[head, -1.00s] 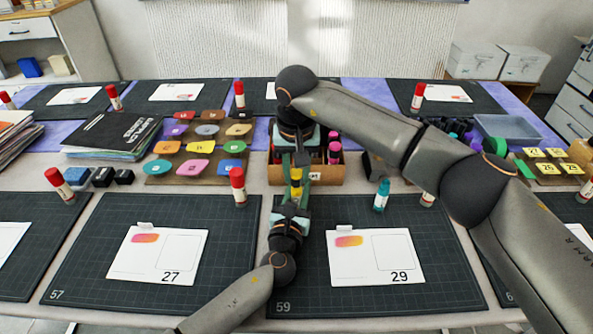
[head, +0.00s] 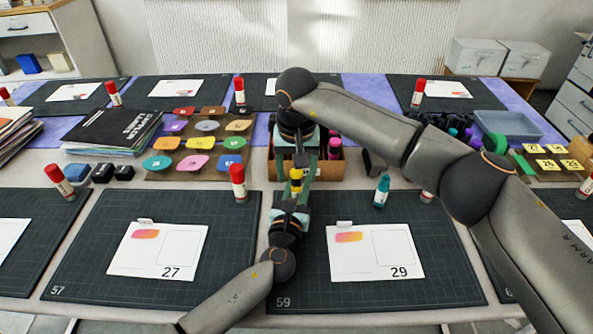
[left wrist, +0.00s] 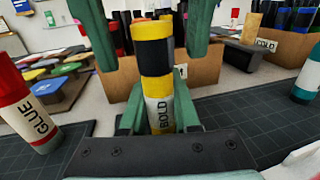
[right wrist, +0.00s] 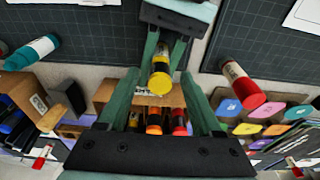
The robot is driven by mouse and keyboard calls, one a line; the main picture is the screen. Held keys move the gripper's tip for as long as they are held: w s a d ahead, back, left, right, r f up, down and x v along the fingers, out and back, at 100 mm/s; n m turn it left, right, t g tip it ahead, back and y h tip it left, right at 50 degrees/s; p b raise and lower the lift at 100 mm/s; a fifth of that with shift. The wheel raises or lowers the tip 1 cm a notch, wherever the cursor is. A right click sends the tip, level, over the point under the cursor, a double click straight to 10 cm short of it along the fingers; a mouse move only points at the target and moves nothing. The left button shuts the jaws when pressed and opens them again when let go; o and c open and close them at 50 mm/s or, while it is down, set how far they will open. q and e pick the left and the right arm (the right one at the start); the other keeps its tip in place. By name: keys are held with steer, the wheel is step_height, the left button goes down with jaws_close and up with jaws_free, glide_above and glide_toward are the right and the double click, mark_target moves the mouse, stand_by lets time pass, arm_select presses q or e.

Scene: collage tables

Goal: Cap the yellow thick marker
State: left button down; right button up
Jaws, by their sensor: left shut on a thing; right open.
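The yellow thick marker (head: 296,174) stands upright in my left gripper (left wrist: 158,112), low on its body. In the left wrist view the marker (left wrist: 153,62) has a white BOLD label, a black band and a flat yellow end piece on top. No bare nib shows. The yellow end (right wrist: 159,84) also shows in the right wrist view. My right gripper (right wrist: 160,76) is open, pointing down over the marker, with its fingers on either side of the yellow end and gaps between. In the head view my right arm partly hides this area.
A wooden box (head: 333,172) of thick markers stands just behind the held marker. A glue stick (head: 238,184) stands to the left and a teal bottle (head: 382,191) to the right. The dark mat (head: 440,285) in front carries card 29 (head: 375,265).

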step_height(320, 180, up, 12)
steer(key=s, duration=0.1)
steer(key=shift+s, duration=0.4)
arm_select(q)
steer(key=c, duration=0.6)
jaws_free()
steer(key=shift+o, duration=0.2)
steer(key=shift+s, duration=0.1)
steer(key=s, duration=0.3)
steer(key=s+a+p, duration=0.1)
steer(key=s, duration=0.3)
steer(key=s+a, duration=0.1)
steer(key=s, duration=0.3)
steer(key=shift+a+p, duration=0.15)
steer(key=shift+p, duration=0.25)
steer(key=shift+s, duration=0.55)
arm_select(e)
steer(key=shift+r, duration=0.85)
